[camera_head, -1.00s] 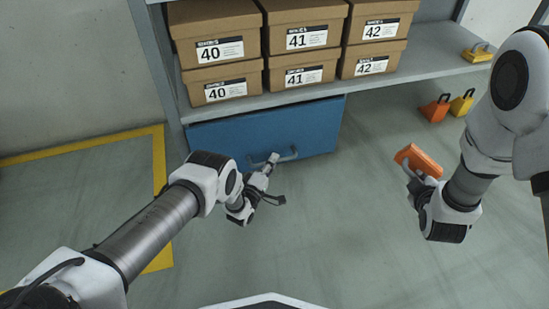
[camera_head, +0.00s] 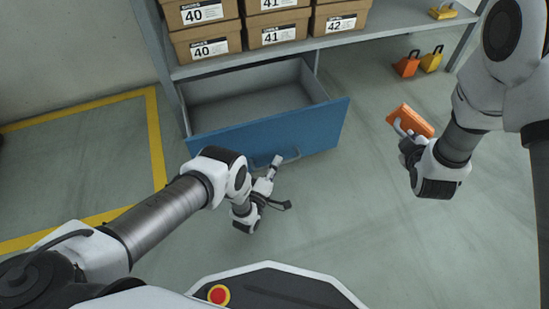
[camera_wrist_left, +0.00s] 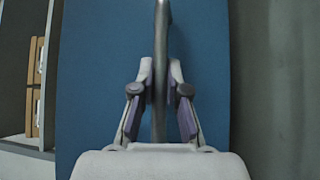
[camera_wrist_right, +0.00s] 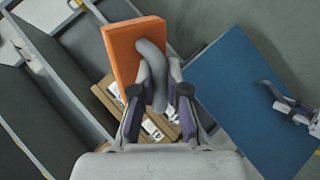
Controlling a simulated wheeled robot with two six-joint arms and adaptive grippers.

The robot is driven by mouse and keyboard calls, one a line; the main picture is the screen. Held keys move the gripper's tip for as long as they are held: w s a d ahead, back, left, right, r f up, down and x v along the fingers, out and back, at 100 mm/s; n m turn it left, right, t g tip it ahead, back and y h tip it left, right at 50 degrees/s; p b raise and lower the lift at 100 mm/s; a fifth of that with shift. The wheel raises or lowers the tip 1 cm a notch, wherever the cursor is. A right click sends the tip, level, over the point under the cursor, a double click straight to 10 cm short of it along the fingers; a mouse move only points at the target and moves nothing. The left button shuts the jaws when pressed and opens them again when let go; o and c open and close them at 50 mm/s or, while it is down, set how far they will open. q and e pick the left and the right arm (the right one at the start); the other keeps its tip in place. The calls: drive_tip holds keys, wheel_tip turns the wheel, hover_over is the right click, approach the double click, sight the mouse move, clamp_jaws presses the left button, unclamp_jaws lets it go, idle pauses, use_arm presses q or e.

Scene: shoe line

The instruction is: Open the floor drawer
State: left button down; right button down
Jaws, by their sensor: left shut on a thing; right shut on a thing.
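The floor drawer (camera_head: 315,130) has a blue front and stands pulled out below the shelf. Its grey inside (camera_head: 255,95) shows and looks empty. My left gripper (camera_head: 274,165) is shut on the drawer's grey handle (camera_head: 292,155). In the left wrist view the handle (camera_wrist_left: 161,50) runs between the fingers of the left gripper (camera_wrist_left: 160,85), in front of the blue panel.
Shoe boxes (camera_head: 205,47) marked 40, 41 and 42 stand on the shelf (camera_head: 385,35) above the drawer. An orange padlock (camera_head: 407,65) and a yellow padlock (camera_head: 432,60) stand on the floor at right. Another yellow padlock (camera_head: 443,11) lies on the shelf. Floor before the drawer is clear.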

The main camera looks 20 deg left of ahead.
use_arm(q)
drive_tip(key=shift+s+d, duration=0.25)
drive_tip(key=shift+s, duration=0.15)
use_arm(e)
drive_tip(key=shift+s+d+r, duration=0.1)
drive_tip(key=shift+s+d, duration=0.05)
drive_tip(key=shift+s, duration=0.1)
use_arm(q)
drive_tip(key=c, duration=1.2)
unclamp_jaws()
drive_tip(key=v, duration=0.7)
drive_tip(key=shift+s+a, duration=0.1)
drive_tip(key=shift+s, duration=0.15)
drive_tip(key=shift+w, duration=0.1)
